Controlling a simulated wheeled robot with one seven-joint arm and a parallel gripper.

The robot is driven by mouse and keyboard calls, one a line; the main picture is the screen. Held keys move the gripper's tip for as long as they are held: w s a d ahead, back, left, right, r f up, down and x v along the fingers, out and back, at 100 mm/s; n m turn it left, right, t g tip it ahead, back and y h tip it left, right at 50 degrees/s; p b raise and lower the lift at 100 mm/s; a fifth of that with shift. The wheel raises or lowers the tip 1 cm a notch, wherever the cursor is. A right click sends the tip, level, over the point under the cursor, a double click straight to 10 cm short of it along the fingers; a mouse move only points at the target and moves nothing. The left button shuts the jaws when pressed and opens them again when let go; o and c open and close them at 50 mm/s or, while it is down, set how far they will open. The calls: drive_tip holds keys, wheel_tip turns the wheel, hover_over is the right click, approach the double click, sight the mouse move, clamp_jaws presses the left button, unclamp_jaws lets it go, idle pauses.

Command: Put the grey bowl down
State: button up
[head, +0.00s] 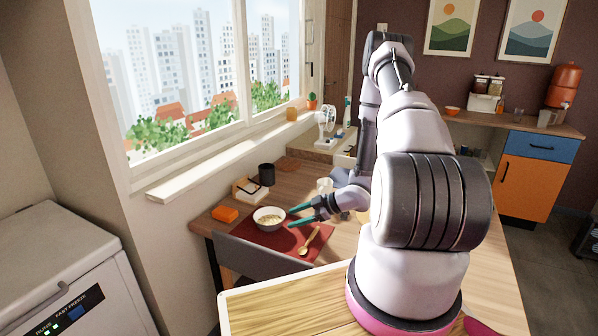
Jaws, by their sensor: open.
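The grey bowl (269,218) sits upright on a dark red placemat (262,241) near the left end of the wooden table. It has pale food inside. My gripper (292,217) is just to the right of the bowl, with its two green fingertips spread apart and pointing left towards it. Nothing is between the fingers. I cannot tell whether a fingertip touches the bowl's rim.
A wooden spoon (309,241) lies on the placemat. An orange block (225,214), a dark cup (266,174) and a white-and-tan box (250,190) stand behind the bowl. A white cup (324,185) is behind my gripper. A grey chair (262,262) stands in front.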

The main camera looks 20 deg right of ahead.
drive_tip(key=w+d+r+m+t+h, duration=0.1)
drive_tip(key=w+d+r+m+h, duration=0.45)
drive_tip(key=r, duration=0.75)
drive_tip(key=d+r+m+h, duration=0.2)
drive_tip(key=r+h, duration=0.1)
drive_tip(key=r, duration=0.5)
drive_tip(key=d+r+m+h, duration=0.2)
drive_tip(key=d+r, duration=0.1)
drive_tip(key=r, duration=0.6)
drive_tip(key=s+a+r+m+h, duration=0.1)
drive_tip(key=s+a+r+m, duration=0.15)
drive_tip(key=s+r, duration=0.35)
drive_tip(key=s+a+r+m, duration=0.1)
drive_tip(key=s+r+m, duration=0.2)
drive_tip(key=s+r, duration=0.3)
drive_tip(key=s+a+r+m+y, duration=0.2)
drive_tip(key=s+a, duration=0.2)
drive_tip(key=s, duration=0.4)
drive_tip(key=s+a+r+m+y, duration=0.1)
drive_tip(key=s+a+r+m, duration=0.1)
drive_tip(key=s, duration=0.6)
drive_tip(key=a+r, duration=0.1)
drive_tip(key=a, duration=0.1)
drive_tip(key=shift+a+r+m+g+y, duration=0.3)
drive_tip(key=shift+y, duration=0.05)
